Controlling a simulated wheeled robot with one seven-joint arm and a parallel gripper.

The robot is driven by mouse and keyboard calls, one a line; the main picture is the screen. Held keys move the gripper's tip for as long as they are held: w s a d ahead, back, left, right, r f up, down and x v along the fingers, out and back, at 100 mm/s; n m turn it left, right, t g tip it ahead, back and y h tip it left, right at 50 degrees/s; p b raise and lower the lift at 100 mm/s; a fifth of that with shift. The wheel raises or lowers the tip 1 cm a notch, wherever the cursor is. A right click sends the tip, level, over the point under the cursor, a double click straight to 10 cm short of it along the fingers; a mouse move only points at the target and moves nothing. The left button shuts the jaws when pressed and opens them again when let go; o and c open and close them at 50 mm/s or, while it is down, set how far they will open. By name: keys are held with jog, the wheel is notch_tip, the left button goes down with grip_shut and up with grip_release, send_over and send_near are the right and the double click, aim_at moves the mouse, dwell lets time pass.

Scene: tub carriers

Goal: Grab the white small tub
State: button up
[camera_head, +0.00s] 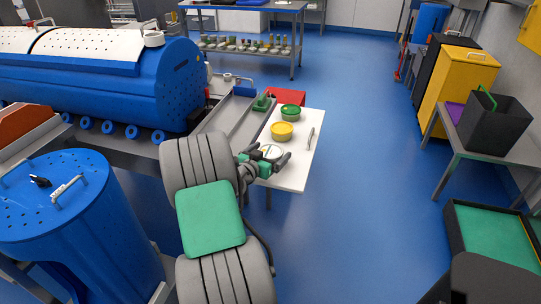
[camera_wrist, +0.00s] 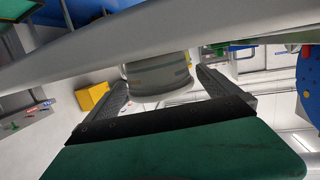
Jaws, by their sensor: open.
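The white small tub (camera_head: 272,151) stands at the near end of the white table (camera_head: 292,176) in the head view. In the wrist view the tub (camera_wrist: 158,75) looks pale grey and hangs upside down in the picture, under the pale band of the tabletop (camera_wrist: 150,42). My gripper (camera_head: 265,161) is open at the tub, with one finger on each side of it. In the wrist view a gap shows between the tub and at least the right finger of my gripper (camera_wrist: 163,83). The tub's lower part is partly hidden by my gripper in the head view.
A yellow tub (camera_head: 282,131) and a green tub (camera_head: 290,112) stand farther back on the table. A thin light-coloured tool (camera_head: 310,139) lies at its right. A grey metal channel (camera_head: 228,122) and a big blue drum (camera_head: 110,60) are at left. Open blue floor lies right.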

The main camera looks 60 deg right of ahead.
jog(key=shift+d, duration=0.2)
jog(key=shift+c, duration=0.2)
jog(key=c, duration=1.5)
